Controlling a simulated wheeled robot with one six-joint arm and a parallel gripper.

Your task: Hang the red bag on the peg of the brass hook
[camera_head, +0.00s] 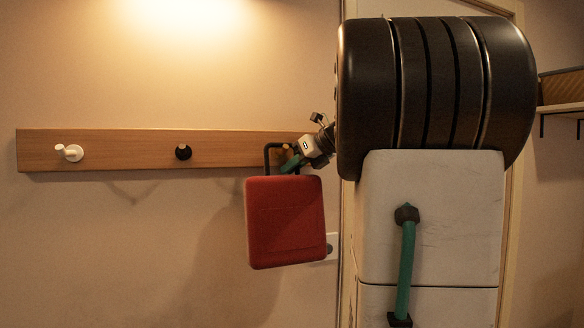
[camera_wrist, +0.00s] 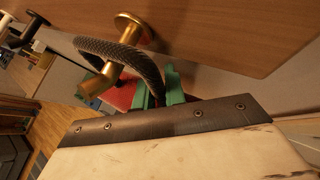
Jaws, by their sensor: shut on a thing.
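The red bag (camera_head: 286,222) hangs upright below the wooden rail, its dark handle (camera_head: 267,155) rising above it. In the wrist view the textured handle (camera_wrist: 148,66) curves close around the brass hook (camera_wrist: 128,28), and its peg (camera_wrist: 96,82) points towards the lower left. The handle and peg cross there; I cannot tell whether the handle rests on the peg. My gripper (camera_head: 291,164) is shut on the handle near its right side, and its green fingers also show in the wrist view (camera_wrist: 158,88). Only a little of the red bag shows behind the fingers there.
The wooden rail (camera_head: 120,148) runs along the wall. It also carries a white hook (camera_head: 70,152) and a black hook (camera_head: 183,152), both empty, to the left. A pale wall plate (camera_head: 332,246) sits beside the bag's lower right.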

